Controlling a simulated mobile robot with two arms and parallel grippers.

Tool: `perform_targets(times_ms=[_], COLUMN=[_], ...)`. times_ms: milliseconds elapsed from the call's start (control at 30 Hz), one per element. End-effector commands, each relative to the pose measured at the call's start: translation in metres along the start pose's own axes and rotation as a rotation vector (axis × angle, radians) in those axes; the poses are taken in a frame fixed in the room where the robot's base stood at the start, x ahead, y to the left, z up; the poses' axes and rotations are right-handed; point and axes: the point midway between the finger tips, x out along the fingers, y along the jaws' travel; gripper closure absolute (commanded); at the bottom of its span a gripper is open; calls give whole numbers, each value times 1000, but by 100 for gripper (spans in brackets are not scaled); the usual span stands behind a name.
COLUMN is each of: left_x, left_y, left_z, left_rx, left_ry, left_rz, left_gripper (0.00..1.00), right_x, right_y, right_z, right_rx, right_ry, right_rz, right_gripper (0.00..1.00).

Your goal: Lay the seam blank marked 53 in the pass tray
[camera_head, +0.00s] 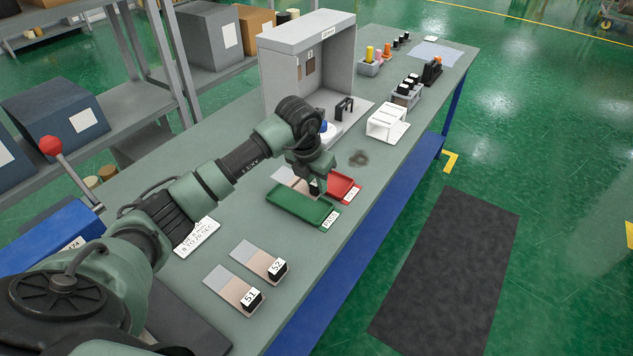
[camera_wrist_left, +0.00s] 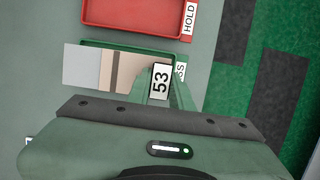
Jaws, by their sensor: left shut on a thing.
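My left gripper (camera_head: 316,188) is shut on the seam blank marked 53 (camera_head: 288,178), gripping it at its label end. In the left wrist view the blank (camera_wrist_left: 88,68) is a flat grey and beige strip reaching left from the gripper (camera_wrist_left: 162,90), with its 53 label upright. The green pass tray (camera_head: 298,211) lies beneath the gripper. Its green rim (camera_wrist_left: 125,44) shows beyond the blank in the wrist view, and its label is partly covered. The gap between blank and tray cannot be told exactly. My right gripper is not in view.
The red hold tray (camera_head: 346,188) lies just beyond the pass tray. Blanks marked 51 (camera_head: 232,287) and 52 (camera_head: 258,260) lie on the near bench. A grey booth (camera_head: 307,60), a white stand (camera_head: 387,122) and small racks stand farther back.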

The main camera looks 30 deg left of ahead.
Motion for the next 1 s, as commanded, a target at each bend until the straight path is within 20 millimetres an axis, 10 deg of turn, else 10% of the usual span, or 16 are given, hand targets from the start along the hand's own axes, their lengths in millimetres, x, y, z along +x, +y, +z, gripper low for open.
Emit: perform_targets(times_ms=[1000], left_x=[48], left_y=[0], left_z=[-13], left_rx=[1], left_ry=[-6], left_rz=[0], left_gripper=[100], right_x=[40], right_y=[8], right_z=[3], right_rx=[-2], right_ry=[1], right_rz=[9], right_gripper=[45])
